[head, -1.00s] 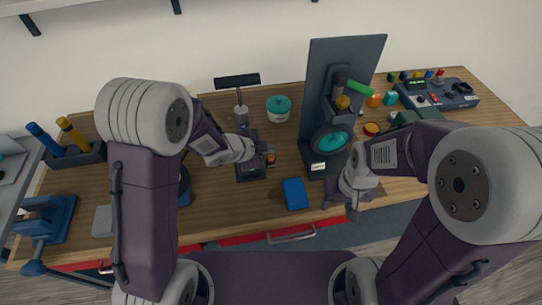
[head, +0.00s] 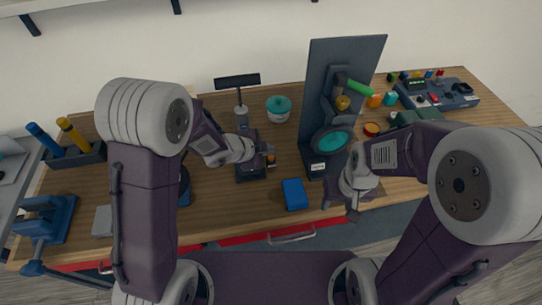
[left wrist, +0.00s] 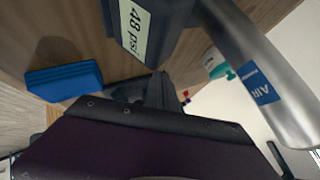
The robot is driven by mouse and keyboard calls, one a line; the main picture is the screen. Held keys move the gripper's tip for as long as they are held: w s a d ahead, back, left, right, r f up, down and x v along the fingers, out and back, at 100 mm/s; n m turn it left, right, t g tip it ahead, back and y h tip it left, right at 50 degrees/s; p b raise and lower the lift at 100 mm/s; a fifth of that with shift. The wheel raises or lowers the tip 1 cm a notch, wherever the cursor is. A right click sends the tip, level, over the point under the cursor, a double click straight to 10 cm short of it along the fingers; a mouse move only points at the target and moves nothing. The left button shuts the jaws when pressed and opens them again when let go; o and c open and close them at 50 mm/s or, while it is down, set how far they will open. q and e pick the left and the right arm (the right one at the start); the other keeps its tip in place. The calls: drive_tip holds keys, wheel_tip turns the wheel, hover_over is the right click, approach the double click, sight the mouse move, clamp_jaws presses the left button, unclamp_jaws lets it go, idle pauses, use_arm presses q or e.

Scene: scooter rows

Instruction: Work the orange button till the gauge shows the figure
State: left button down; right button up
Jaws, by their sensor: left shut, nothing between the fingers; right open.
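A dark pump-like device (head: 250,174) stands on the bench, with a silver cylinder (head: 241,115) and a black T-handle (head: 237,81) behind it. In the left wrist view the cylinder (left wrist: 262,75) bears a blue "AIR" label, and a dark block (left wrist: 165,25) bears a pale label (left wrist: 133,27) reading "48 psi". A small orange spot (head: 271,158), perhaps the orange button, shows at my left gripper (head: 264,155). That gripper is shut and empty over the device; I cannot tell if it touches the button. No gauge reading is legible. My right gripper (head: 343,205) is open near the bench's front edge.
A blue block (head: 295,194) lies right of the device. A tall dark panel (head: 345,65) with a teal disc stands between the arms. A teal-lidded pot (head: 279,108) is behind. A control box (head: 440,92) sits at the far right, a blue clamp-like tool (head: 45,218) at the left.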

use_arm(q)
drive_tip(key=shift+f, duration=0.15)
drive_tip(key=shift+f+b, duration=0.3)
drive_tip(key=shift+b, duration=0.05)
drive_tip(key=shift+f+b, duration=0.35)
idle(0.7)
drive_tip(key=shift+s+f, duration=0.15)
drive_tip(key=shift+f, duration=0.2)
idle(1.4)
drive_tip(key=shift+r, duration=0.2)
idle(2.2)
drive_tip(key=shift+a+r+p, duration=0.1)
drive_tip(key=shift+r+p, duration=0.4)
drive_tip(key=shift+a+r+p, duration=0.1)
drive_tip(key=shift+r+p, duration=0.35)
